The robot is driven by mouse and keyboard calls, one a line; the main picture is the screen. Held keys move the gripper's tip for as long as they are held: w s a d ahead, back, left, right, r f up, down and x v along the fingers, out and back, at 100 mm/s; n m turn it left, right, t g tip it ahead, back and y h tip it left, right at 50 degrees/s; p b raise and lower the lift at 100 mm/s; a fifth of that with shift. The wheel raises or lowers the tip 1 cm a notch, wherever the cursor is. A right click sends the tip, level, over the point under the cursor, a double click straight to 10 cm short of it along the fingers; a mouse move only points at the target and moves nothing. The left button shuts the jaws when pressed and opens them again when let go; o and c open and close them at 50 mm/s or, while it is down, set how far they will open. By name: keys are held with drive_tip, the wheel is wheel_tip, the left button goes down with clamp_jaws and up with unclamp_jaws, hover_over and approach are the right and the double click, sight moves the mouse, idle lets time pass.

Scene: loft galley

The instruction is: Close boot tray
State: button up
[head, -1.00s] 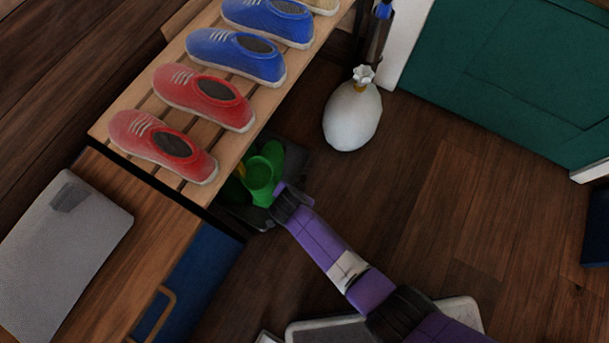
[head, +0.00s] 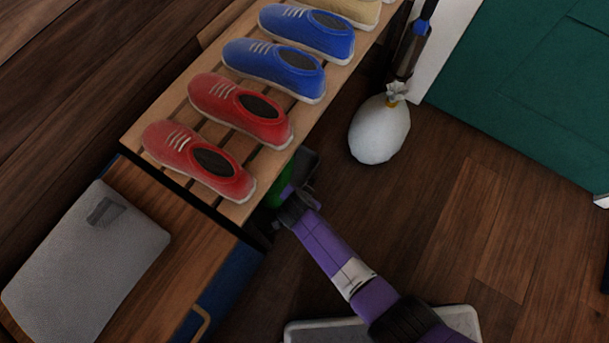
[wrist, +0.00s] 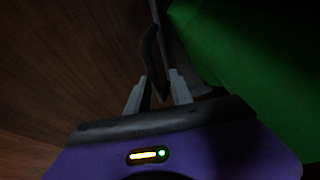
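The boot tray (head: 307,167) is a dark tray low by the floor under the slatted shoe rack. In the head view only its outer corner shows; the rack hides most of it. A green boot (head: 281,190) stands in it, mostly hidden; a large green surface (wrist: 255,65) fills the right of the wrist view. My gripper (head: 289,202) is at the tray's outer edge beside the boot. In the wrist view my gripper (wrist: 157,85) has its fingers apart, with a thin dark curved handle (wrist: 149,48) between them. I cannot tell whether they touch it.
The shoe rack (head: 165,112) holds red and blue shoes above the tray. A wooden-topped cabinet (head: 165,255) with a blue front stands beside it, with a grey slab (head: 85,270) on top. A white sack (head: 379,132) stands on the floor. Floor to the right is open.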

drive_tip(key=shift+o, duration=0.2)
drive_tip(key=shift+d, duration=0.1)
drive_tip(key=shift+s+r+p, duration=0.15)
drive_tip(key=shift+r+p, duration=0.2)
drive_tip(key=p+v, duration=0.4)
drive_tip(key=v, duration=0.3)
idle(0.3)
